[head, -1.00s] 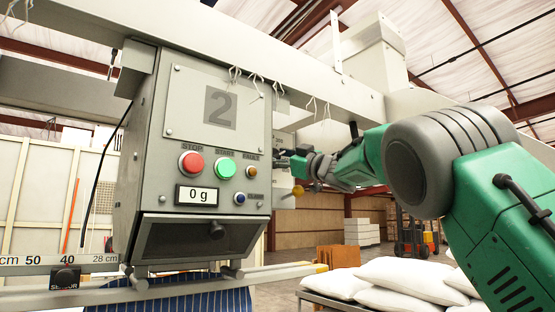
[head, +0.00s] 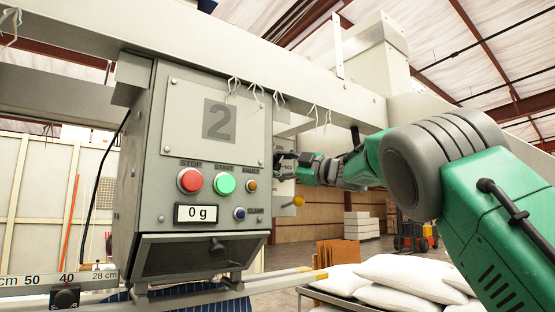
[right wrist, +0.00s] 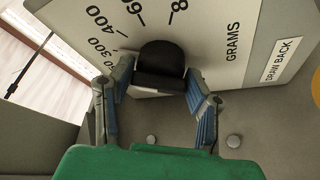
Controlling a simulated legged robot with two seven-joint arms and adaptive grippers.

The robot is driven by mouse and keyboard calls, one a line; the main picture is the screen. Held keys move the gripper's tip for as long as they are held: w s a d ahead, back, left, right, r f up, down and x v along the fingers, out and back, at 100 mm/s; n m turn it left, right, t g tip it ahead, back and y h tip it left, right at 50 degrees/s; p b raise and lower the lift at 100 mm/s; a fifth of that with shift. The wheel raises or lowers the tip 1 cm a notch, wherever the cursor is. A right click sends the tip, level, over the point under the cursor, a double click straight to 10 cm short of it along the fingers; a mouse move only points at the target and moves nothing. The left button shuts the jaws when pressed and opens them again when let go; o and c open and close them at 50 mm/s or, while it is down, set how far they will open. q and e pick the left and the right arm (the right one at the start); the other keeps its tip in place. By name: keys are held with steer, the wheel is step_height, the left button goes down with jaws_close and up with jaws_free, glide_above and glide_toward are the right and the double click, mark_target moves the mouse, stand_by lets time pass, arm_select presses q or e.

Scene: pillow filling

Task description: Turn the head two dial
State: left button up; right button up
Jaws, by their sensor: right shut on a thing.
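The head two unit (head: 205,125) is a grey box marked "2" in the head view. Its dial is a black knob (right wrist: 160,62) on a pale scale plate in the right wrist view, with numbers such as 300 and 400 and the word GRAMS. My right gripper (right wrist: 157,72) is shut on this knob, one blue-padded finger on each side. In the head view my right gripper (head: 283,160) reaches the unit's right side, and the knob is hidden there. My left gripper is not in view.
The unit's front has a red STOP button (head: 190,180), a green START button (head: 224,183) and a display (head: 195,214) reading 0 g. A yellow ball-ended lever (head: 299,200) sticks out below my right gripper. White pillows (head: 395,285) lie at the lower right.

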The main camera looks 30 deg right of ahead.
steer(key=n+p, duration=0.1)
steer(key=n, duration=0.1)
steer(key=n+g+p, duration=0.1)
steer(key=shift+w+d+f+n+g, duration=0.1)
steer(key=shift+f+n+g, duration=0.05)
steer(key=shift+n+g, duration=0.2)
steer(key=shift+n+g+p, duration=0.45)
steer(key=shift+n+p, duration=0.25)
steer(key=shift+n, duration=0.75)
steer(key=shift+f, duration=0.1)
steer(key=o, duration=1.2)
steer(key=shift+d, duration=0.15)
